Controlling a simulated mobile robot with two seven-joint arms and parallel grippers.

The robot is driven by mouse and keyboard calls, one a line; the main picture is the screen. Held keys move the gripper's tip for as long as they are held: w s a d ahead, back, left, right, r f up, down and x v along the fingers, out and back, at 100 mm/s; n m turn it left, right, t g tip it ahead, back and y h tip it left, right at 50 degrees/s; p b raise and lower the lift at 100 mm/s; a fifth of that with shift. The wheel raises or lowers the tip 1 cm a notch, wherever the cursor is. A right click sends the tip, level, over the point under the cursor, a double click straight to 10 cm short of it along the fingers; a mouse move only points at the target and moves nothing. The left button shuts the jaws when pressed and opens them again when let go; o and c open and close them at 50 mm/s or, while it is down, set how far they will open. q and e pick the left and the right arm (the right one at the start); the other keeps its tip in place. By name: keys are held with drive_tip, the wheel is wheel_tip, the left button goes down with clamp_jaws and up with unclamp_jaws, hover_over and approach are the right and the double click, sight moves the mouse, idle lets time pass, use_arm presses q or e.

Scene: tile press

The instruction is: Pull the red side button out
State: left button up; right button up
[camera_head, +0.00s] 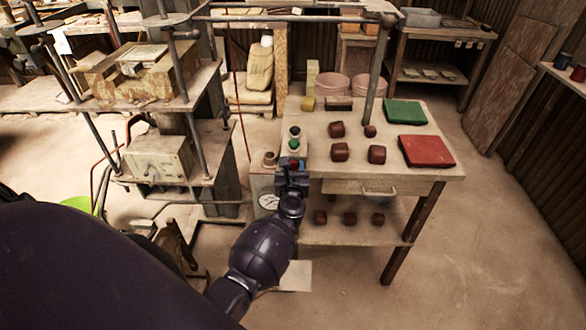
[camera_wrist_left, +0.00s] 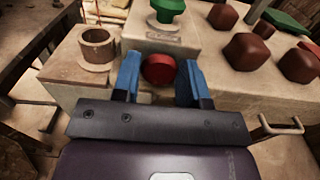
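The red side button (camera_wrist_left: 158,69) is a round red knob on the near face of a pale control box (camera_wrist_left: 150,38). In the head view the red button (camera_head: 294,166) shows just beyond my left gripper. A green button (camera_wrist_left: 167,8) sits on top of the box. My left gripper (camera_wrist_left: 158,78) is open, with its blue fingers on either side of the red button. A gap shows on the right side; I cannot tell whether the left finger touches it. My right gripper is not in view.
The box stands at the left edge of a wooden table (camera_head: 440,172) with a drawer handle (camera_head: 379,192). A hollow cylinder (camera_wrist_left: 97,46) stands left of the box. Several dark red blocks (camera_head: 340,152) and a red tray (camera_head: 427,151) lie to the right. A press (camera_head: 160,158) stands at left.

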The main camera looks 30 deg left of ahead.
use_arm(q)
clamp_jaws()
drive_tip(key=shift+s+d+f, duration=0.1)
drive_tip(key=shift+s+d, duration=0.25)
drive_tip(key=shift+s, duration=0.25)
drive_tip(key=o, duration=0.8)
unclamp_jaws()
drive_tip(key=v, duration=1)
drive_tip(key=shift+s+d, duration=0.2)
drive_tip(key=shift+s, duration=0.15)
